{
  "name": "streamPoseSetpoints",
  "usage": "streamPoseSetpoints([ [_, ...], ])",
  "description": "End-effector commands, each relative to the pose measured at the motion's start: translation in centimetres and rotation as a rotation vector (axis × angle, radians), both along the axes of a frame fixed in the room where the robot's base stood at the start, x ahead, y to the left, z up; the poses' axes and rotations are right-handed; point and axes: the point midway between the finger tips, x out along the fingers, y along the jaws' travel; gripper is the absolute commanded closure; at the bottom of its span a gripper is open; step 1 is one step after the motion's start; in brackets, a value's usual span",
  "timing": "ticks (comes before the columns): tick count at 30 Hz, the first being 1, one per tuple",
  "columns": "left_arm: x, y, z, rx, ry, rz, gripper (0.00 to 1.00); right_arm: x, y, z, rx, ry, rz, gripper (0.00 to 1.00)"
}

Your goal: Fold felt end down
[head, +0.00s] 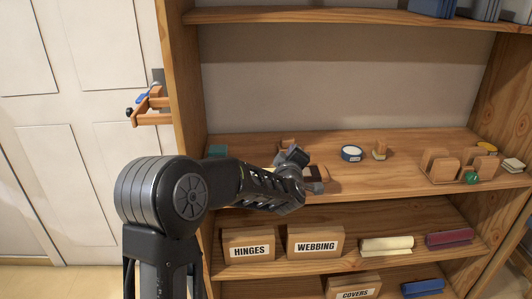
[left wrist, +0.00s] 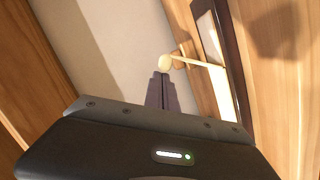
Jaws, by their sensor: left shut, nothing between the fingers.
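My left arm reaches from the left over the middle shelf (head: 400,172) in the head view, and its gripper (head: 312,180) hides much of the work spot. In the left wrist view the gripper's fingers (left wrist: 162,78) are shut, with nothing between them. A pale rounded end (left wrist: 165,62), perhaps the felt end, lies just beyond the fingertips. I cannot tell whether they touch. A thin pale strip (left wrist: 197,63) runs right from it towards a dark-edged piece with a white face (left wrist: 222,80). In the head view a dark brown piece (head: 319,172) shows beside the gripper. My right gripper is out of view.
Boxes marked HINGES (head: 248,243) and WEBBING (head: 315,241) stand below. A wooden upright (head: 182,110) bounds the left side.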

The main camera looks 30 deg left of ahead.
Motion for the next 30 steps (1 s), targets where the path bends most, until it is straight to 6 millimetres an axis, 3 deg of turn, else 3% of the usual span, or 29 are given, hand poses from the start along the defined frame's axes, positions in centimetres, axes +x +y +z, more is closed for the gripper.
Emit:
streamPoseSetpoints([
  [1,0.3,-0.5,0.6,0.034,0.028,-0.002,1.00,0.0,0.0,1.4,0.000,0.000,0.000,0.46],
  [3,0.7,-0.9,0.5,0.087,0.068,-0.002,1.00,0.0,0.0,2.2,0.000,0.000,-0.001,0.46],
  [9,1.6,-2.1,-0.3,0.227,0.173,-0.002,1.00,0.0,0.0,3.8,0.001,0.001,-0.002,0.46],
  [14,2.1,-2.8,-0.9,0.314,0.238,-0.001,1.00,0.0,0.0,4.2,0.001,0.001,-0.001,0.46],
  [30,2.6,-3.4,-1.6,0.307,0.232,0.000,1.00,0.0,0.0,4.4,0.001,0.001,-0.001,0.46],
])
